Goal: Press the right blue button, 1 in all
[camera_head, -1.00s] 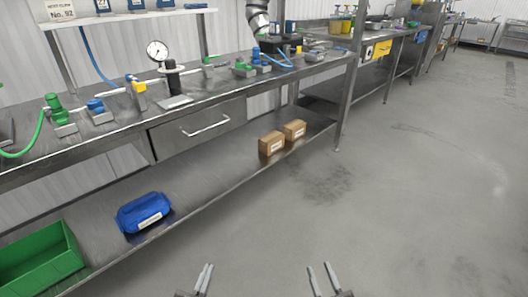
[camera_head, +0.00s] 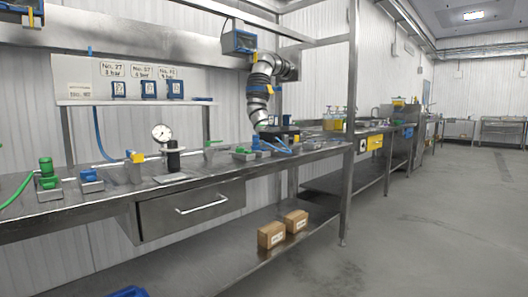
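No blue button can be made out for certain. Three small blue-framed units stand in a row on the wall shelf under handwritten labels: a left one (camera_head: 119,90), a middle one (camera_head: 148,90) and a right one (camera_head: 175,89). Whether they carry buttons is too small to tell. A blue fitting (camera_head: 91,181) sits on the steel bench (camera_head: 60,222). Neither of my grippers shows in this view.
A round gauge (camera_head: 161,132) on a black base and a green valve (camera_head: 47,168) stand on the bench. A drawer (camera_head: 190,209) hangs below it. Cardboard boxes (camera_head: 271,235) lie on the lower shelf. Grey floor (camera_head: 420,240) to the right is clear.

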